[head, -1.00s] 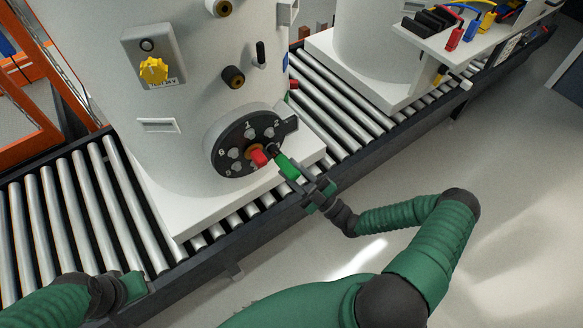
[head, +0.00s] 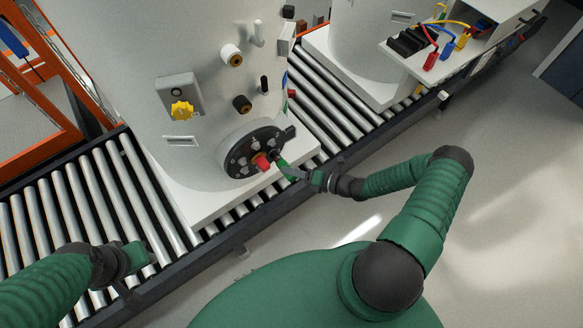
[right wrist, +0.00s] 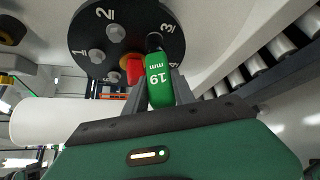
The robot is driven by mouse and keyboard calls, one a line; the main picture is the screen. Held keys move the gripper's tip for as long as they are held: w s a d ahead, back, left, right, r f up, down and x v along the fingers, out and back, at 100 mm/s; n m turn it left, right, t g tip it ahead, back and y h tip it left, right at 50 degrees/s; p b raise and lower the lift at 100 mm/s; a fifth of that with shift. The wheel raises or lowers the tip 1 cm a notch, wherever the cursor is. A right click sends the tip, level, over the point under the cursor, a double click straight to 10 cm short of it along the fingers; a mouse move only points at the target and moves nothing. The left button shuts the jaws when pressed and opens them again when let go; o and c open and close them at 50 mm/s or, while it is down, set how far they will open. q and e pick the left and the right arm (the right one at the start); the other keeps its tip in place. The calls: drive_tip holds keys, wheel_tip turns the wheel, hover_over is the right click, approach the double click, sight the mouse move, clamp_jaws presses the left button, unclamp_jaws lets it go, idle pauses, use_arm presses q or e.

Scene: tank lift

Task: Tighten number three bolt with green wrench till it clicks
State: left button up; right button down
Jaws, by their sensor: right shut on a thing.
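A red knob (head: 262,162) sits at the flange's centre, close to the wrench. The white tank (head: 205,60) carries a yellow knob (head: 181,111) and stands on a white base over the roller conveyor (head: 92,205). A second tank is behind; the floor at right is clear.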

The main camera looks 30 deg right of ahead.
sight(294, 179)
drive_tip(key=shift+w+f, duration=0.15)
idle(0.7)
drive_tip(key=f+m+y+b, duration=0.1)
drive_tip(key=b, duration=0.3)
drive_tip(key=m+t+y+b, duration=0.1)
drive_tip(key=m+b, duration=0.1)
drive_tip(key=b, duration=0.3)
drive_tip(key=shift+f+m+t+y, duration=0.3)
drive_tip(key=shift+f, duration=0.05)
drive_tip(key=shift+r+p, duration=0.8)
drive_tip(key=shift+p, duration=0.05)
drive_tip(key=shift+s+r, duration=0.1)
drive_tip(key=shift+s, duration=0.5)
drive_tip(key=s+p, duration=0.1)
drive_tip(key=s, duration=0.2)
drive_tip(key=shift+d, duration=0.1)
drive_tip(key=s+p, duration=0.1)
drive_tip(key=s, duration=0.9)
drive_tip(key=shift+s+d+p, duration=0.35)
drive_tip(key=shift+d, duration=0.05)
